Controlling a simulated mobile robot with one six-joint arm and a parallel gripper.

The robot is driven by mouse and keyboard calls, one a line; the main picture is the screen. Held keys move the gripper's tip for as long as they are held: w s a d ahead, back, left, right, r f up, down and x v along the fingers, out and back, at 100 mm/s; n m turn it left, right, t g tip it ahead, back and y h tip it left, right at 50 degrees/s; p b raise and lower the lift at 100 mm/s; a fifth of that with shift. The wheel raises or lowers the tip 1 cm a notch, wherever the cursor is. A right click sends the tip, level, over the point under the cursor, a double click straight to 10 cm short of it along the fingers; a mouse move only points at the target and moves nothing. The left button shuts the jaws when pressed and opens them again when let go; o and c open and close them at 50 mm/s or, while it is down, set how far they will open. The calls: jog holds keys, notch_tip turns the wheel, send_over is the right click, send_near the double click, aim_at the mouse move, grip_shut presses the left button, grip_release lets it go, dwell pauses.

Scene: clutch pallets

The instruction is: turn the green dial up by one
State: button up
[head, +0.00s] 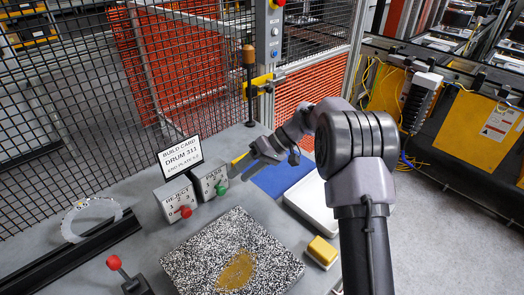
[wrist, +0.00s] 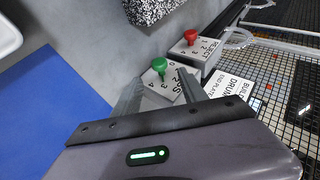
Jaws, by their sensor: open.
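The green dial (head: 221,190) sits on the front of a small grey box (head: 205,180) with printed numbers, on the grey bench. In the wrist view the green dial (wrist: 160,65) stands up from the numbered face of its box (wrist: 165,88). The setting it points at is too small to tell. My gripper (head: 236,168) is open and empty, above and just right of the box in the head view. In the wrist view my gripper's fingertips (wrist: 161,77) straddle the dial in the picture, with the dial slightly beyond them. I see no clear contact.
A like box with a red dial (head: 185,211) stands close on the left. A build card (head: 181,156) stands behind both. A speckled slab (head: 232,255), yellow block (head: 322,251), white tray (head: 313,203) and red-knobbed lever (head: 114,263) lie around. A mesh fence (head: 60,110) bounds the back.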

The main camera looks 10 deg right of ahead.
jog(key=p+v, duration=0.3)
jog(key=v, duration=0.7)
jog(key=shift+d, duration=0.1)
